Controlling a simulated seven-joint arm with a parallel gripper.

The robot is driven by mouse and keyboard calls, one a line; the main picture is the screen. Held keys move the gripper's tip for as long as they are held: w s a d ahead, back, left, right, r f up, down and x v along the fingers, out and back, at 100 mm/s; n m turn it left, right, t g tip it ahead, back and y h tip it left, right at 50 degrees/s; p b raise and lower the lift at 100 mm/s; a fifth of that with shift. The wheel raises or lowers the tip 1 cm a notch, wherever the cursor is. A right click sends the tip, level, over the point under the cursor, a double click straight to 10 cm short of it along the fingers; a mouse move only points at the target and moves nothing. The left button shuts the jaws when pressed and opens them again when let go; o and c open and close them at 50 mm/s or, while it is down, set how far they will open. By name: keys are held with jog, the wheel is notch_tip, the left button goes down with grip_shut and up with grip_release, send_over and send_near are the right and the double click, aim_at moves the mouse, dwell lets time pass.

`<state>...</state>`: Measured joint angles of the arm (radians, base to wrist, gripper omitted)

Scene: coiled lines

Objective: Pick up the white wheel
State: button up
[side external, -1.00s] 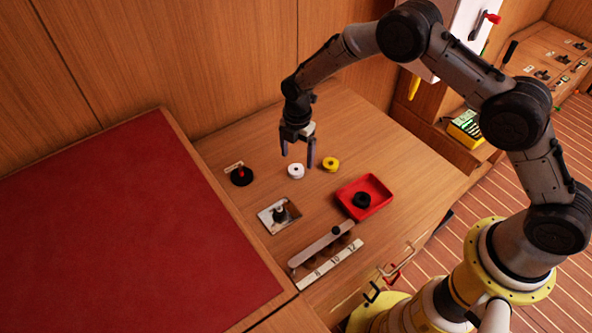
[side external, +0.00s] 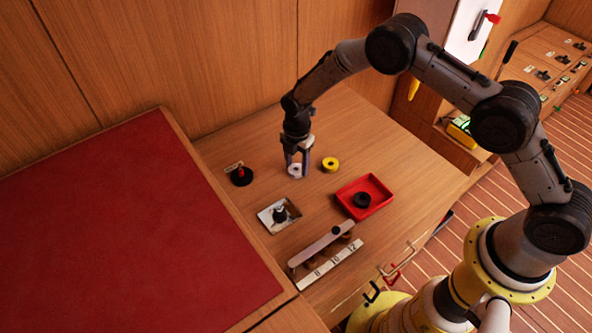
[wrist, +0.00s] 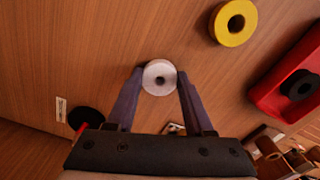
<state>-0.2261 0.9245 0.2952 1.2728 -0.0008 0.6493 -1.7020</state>
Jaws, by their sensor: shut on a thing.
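The white wheel (side external: 295,170) is a small round disc with a dark centre hole, on the wooden counter. In the wrist view the white wheel (wrist: 159,77) sits between the two finger ends. My gripper (side external: 297,170) is down at the counter, shut on the wheel with one finger on each side. In the wrist view my gripper (wrist: 158,85) touches the wheel's rim at left and right. I cannot tell any gap between the wheel and the counter.
A yellow wheel (side external: 330,164) lies close on the right. A red tray (side external: 378,207) holds a black wheel (side external: 362,200). A black base with a red post (side external: 241,175) stands left. A metal plate with a post (side external: 279,214) and a numbered strip (side external: 330,265) lie in front.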

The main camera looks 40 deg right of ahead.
grip_shut()
jog(key=shift+r, duration=0.1)
